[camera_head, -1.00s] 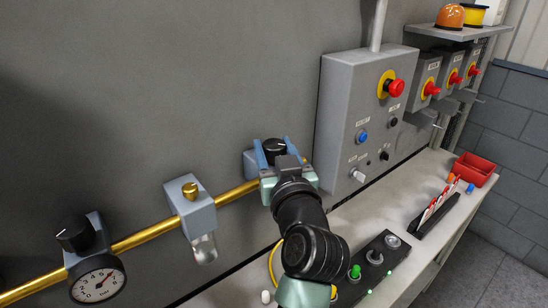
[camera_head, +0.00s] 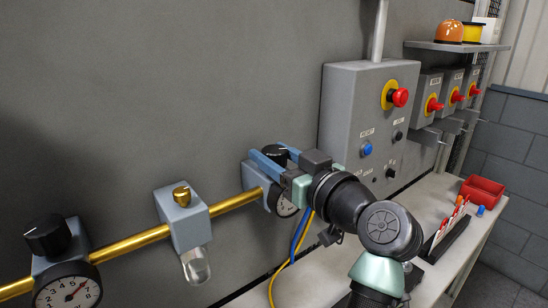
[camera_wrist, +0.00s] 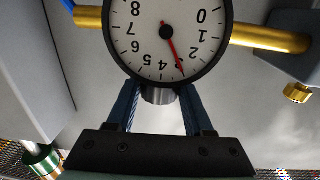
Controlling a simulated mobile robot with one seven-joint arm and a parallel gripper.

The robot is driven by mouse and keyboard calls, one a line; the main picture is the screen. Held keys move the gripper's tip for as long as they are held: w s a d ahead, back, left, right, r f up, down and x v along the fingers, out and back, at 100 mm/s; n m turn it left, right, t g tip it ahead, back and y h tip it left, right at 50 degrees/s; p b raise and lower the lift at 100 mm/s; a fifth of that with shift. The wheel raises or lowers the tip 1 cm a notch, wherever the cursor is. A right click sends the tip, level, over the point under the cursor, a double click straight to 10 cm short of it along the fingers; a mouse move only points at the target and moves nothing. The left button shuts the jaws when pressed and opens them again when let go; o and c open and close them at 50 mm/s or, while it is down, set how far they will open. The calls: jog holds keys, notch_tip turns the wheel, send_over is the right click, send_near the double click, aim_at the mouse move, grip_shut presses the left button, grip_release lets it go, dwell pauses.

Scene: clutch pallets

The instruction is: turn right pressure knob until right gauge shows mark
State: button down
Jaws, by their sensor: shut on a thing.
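The right pressure knob (camera_head: 276,153) is black-topped and sits on a grey block on the brass pipe. My gripper (camera_head: 267,151) is shut on it, with a blue finger on each side. In the wrist view, my gripper (camera_wrist: 160,90) holds a grey round part of the knob (camera_wrist: 160,96), just below the gauge. The right gauge (camera_head: 285,204) is partly hidden by my gripper in the head view. In the wrist view the right gauge (camera_wrist: 155,45) appears upside down, its red needle near 3. I cannot make out a target mark on its dial.
The left gauge (camera_head: 70,291) and left black knob (camera_head: 47,235) are at the lower left. A valve with a brass knob (camera_head: 182,196) stands between. A grey control box (camera_head: 345,110) is right of my gripper. The bench (camera_head: 300,285) lies below.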

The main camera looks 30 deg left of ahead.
jog(key=shift+c, duration=1.4)
grip_release()
jog(key=b+v, duration=0.3)
jog(key=v, duration=1)
